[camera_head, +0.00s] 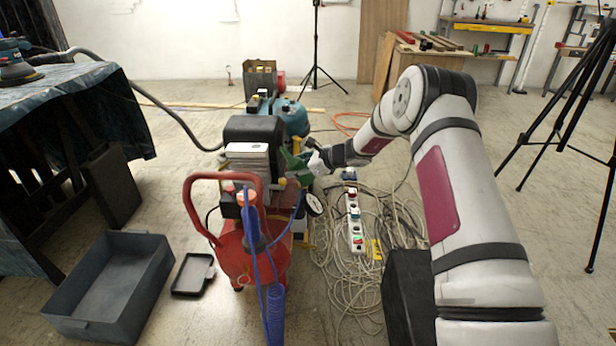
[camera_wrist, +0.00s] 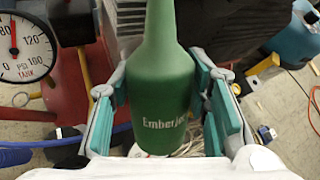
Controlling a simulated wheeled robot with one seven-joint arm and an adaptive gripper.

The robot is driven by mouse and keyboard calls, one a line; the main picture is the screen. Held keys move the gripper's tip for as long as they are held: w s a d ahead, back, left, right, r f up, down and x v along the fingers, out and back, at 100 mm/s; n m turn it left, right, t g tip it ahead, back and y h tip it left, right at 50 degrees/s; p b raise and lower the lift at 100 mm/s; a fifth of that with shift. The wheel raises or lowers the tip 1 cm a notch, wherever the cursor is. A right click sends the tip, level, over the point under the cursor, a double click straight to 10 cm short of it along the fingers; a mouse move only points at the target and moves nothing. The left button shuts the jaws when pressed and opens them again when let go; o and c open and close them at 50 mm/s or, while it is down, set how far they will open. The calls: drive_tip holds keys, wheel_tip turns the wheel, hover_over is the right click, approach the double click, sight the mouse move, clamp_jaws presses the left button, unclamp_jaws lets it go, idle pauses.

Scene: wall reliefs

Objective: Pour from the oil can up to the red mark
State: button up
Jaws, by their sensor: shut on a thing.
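A green can (camera_wrist: 165,90), bottle-shaped with a narrow neck and white lettering that begins "Emberje", fills the middle of the wrist view. My gripper (camera_wrist: 162,112) is shut on it, with a teal pad on either side of its body. In the head view the green can (camera_head: 293,164) is small, looks tilted, and is in my gripper (camera_head: 308,163) beside the red and black compressor (camera_head: 237,246). The can's opening is outside the wrist view. I cannot make out a red mark to fill to, nor any flowing oil.
A pressure gauge (camera_wrist: 25,48) with a red needle is at the wrist view's left. Tangled cables and a power strip (camera_head: 355,222) lie right of the compressor. A grey bin (camera_head: 112,285) and black tray (camera_head: 193,273) stand left. Tripods (camera_head: 316,45) stand behind and right.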

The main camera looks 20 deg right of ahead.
sight(304, 176)
idle(0.4)
drive_tip(key=shift+s+d+f+n+g+h+p, duration=0.15)
drive_tip(key=shift+d+f+g+h+p, duration=0.2)
drive_tip(key=shift+f, duration=0.35)
drive_tip(key=shift+d+f+n+g+h+p, duration=0.15)
drive_tip(key=shift+f+h+p, duration=0.3)
drive_tip(key=shift+f, duration=0.3)
drive_tip(key=shift+s+d+f+n+g+h+p, duration=0.1)
drive_tip(key=shift+d+f+h+p, duration=0.25)
drive_tip(key=shift+f, duration=0.35)
drive_tip(key=shift+r+h+p, duration=0.25)
drive_tip(key=shift+r+p, duration=0.05)
drive_tip(key=shift+p, duration=0.4)
drive_tip(key=shift+d+h+p, duration=0.1)
drive_tip(key=shift+h+p, duration=0.2)
drive_tip(key=shift+p, duration=0.15)
drive_tip(key=shift+s+r+p, duration=0.1)
drive_tip(key=shift+p, duration=0.2)
drive_tip(key=p, duration=0.1)
drive_tip(key=r+h+p, duration=0.1)
drive_tip(key=p, duration=0.1)
drive_tip(key=shift+d+n+g, duration=0.2)
drive_tip(key=shift+n+g, duration=0.1)
drive_tip(key=shift+g, duration=0.1)
drive_tip(key=shift+f, duration=0.1)
drive_tip(key=shift+f, duration=0.1)
idle(3.0)
